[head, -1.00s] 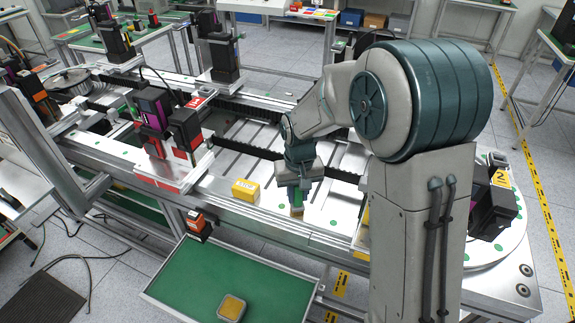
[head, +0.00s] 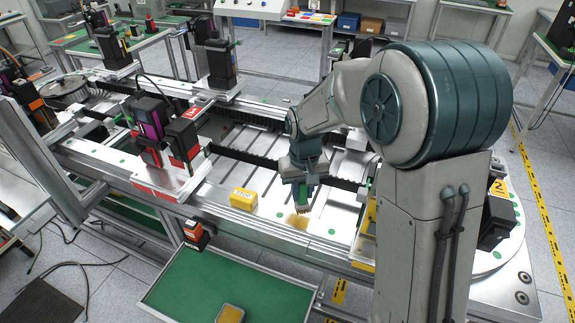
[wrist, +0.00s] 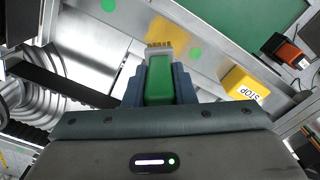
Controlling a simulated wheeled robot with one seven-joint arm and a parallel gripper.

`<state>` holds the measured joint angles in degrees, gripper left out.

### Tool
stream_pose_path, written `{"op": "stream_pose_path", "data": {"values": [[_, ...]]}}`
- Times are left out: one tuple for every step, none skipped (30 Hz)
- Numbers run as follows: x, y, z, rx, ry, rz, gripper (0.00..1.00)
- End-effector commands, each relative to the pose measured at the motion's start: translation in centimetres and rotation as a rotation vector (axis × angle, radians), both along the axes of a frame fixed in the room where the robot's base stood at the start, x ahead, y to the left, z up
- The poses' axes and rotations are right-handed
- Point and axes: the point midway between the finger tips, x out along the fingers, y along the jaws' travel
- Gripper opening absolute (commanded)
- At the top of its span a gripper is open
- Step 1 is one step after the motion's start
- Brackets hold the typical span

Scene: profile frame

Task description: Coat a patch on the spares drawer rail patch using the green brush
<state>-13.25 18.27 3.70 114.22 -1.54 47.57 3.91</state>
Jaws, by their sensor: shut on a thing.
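My gripper (head: 303,183) is shut on the green brush, whose green handle shows between the fingers in the wrist view (wrist: 159,80). The brush's pale bristles (wrist: 160,45) point toward the rail. An amber, wet-looking patch (head: 297,221) lies on the pale metal surface above the drawer; it also shows in the wrist view (wrist: 167,31). The brush tip is just behind the patch in the head view, seemingly a little above the surface. The green-lined drawer (head: 215,275) stands open in front, with an amber-topped tin (head: 230,314) in it.
A yellow STOP block (head: 243,199) sits left of the patch. A small orange and black device (head: 195,235) is at the drawer's back edge. Red and black machine units (head: 165,145) stand further left. My arm's column blocks the right side.

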Motion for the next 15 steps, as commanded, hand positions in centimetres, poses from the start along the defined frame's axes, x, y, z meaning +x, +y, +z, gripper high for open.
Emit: {"op": "stream_pose_path", "data": {"values": [[0.1, -0.2, 0.8, 0.000, -0.001, -0.004, 0.01], [0.1, -0.3, 1.1, 0.000, -0.001, -0.006, 0.01], [0.1, -0.3, 1.5, 0.000, -0.002, -0.007, 0.01], [0.1, -0.4, 1.7, 0.000, -0.002, -0.008, 0.01], [0.1, -0.4, 2.0, 0.000, -0.002, -0.008, 0.01], [0.1, -0.4, 2.4, 0.000, -0.002, -0.008, 0.01], [0.1, -0.3, 2.6, 0.000, -0.002, -0.007, 0.01], [0.1, -0.3, 2.9, 0.000, -0.002, -0.007, 0.01], [0.1, -0.3, 3.3, 0.000, -0.002, -0.006, 0.01], [0.1, -0.3, 3.6, 0.000, -0.002, -0.006, 0.01], [0.1, -0.3, 3.8, 0.000, -0.002, -0.006, 0.01], [0.1, -0.2, 4.2, 0.000, -0.002, -0.005, 0.01], [0.1, -0.2, 4.4, 0.000, -0.002, -0.005, 0.01], [0.1, -0.2, 4.7, 0.000, -0.002, -0.004, 0.01], [0.1, -0.2, 5.0, 0.000, -0.002, -0.004, 0.01]]}}
